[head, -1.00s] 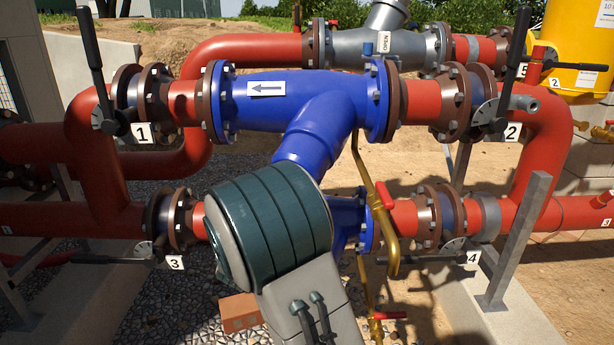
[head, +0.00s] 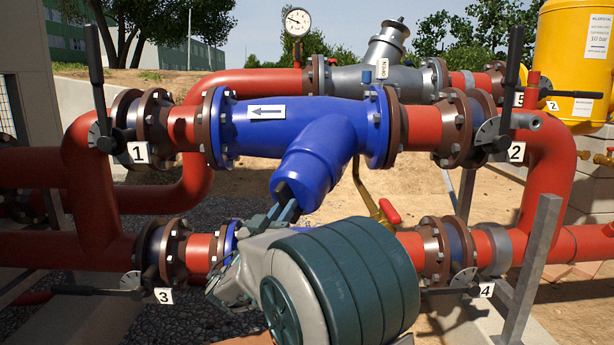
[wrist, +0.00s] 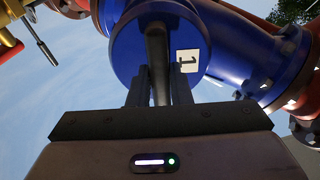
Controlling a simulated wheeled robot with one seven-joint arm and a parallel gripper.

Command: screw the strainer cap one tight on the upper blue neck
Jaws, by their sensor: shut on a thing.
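The upper blue neck (head: 318,150) slants down and left from the upper blue strainer body (head: 255,115) in the head view. Strainer cap one (wrist: 127,52) is a blue disc with a sideways "1" label and a dark bar across its face in the wrist view. It covers the neck's lower end (head: 298,186); I cannot tell how tight it sits. My gripper (head: 285,195) reaches up to it from below. In the wrist view my gripper's fingers (wrist: 152,80) are shut on the bar, which runs nearly upright there. The thread is hidden.
Red pipes and flanges surround the strainer. A black lever (head: 96,70) stands at the left and another (head: 517,60) at the right. A brass pipe with a red handle (head: 389,210) is close right of the neck. The lower red pipe line (head: 55,255) runs behind my arm.

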